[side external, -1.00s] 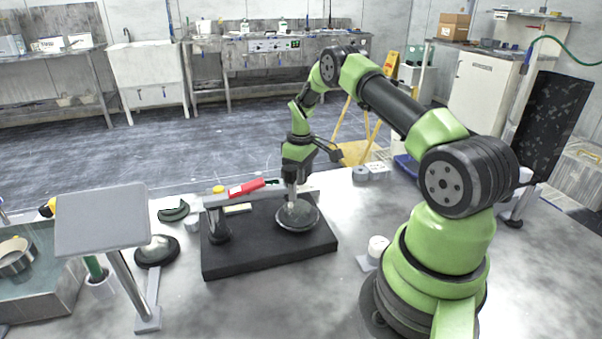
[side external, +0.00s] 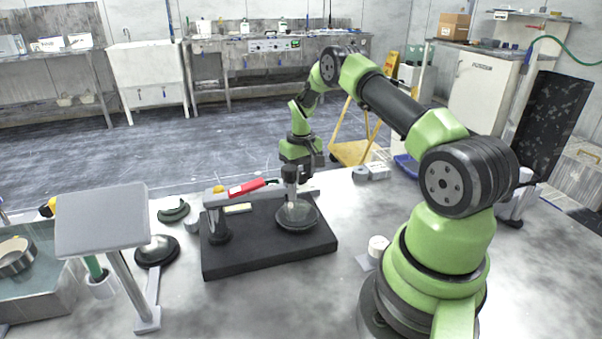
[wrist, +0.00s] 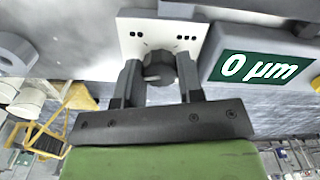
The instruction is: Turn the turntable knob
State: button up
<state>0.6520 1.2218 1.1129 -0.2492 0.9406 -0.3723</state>
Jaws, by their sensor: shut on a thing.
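In the wrist view, a dark round knob (wrist: 159,67) stands on a white plate (wrist: 136,42) with small dark markings. My gripper (wrist: 159,76) has one finger on each side of the knob and is shut on it. In the side view, my gripper (side external: 291,178) points down just behind the round platen (side external: 297,216) on the black base (side external: 270,254). The knob is hidden from the side view.
A green "0 µm" label (wrist: 262,68) sits beside the white plate. A grey panel on a stand (side external: 101,220), a dark round disc (side external: 157,251) and a tray (side external: 45,290) stand at the left. The bench in front of the base is clear.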

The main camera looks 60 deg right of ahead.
aim_at(301, 174)
jog(key=m, duration=0.6)
jog(key=shift+m, duration=0.3)
jog(key=m, duration=0.5)
dwell(0.4)
jog(key=o, duration=0.9)
notch_tip(301, 174, up, 10)
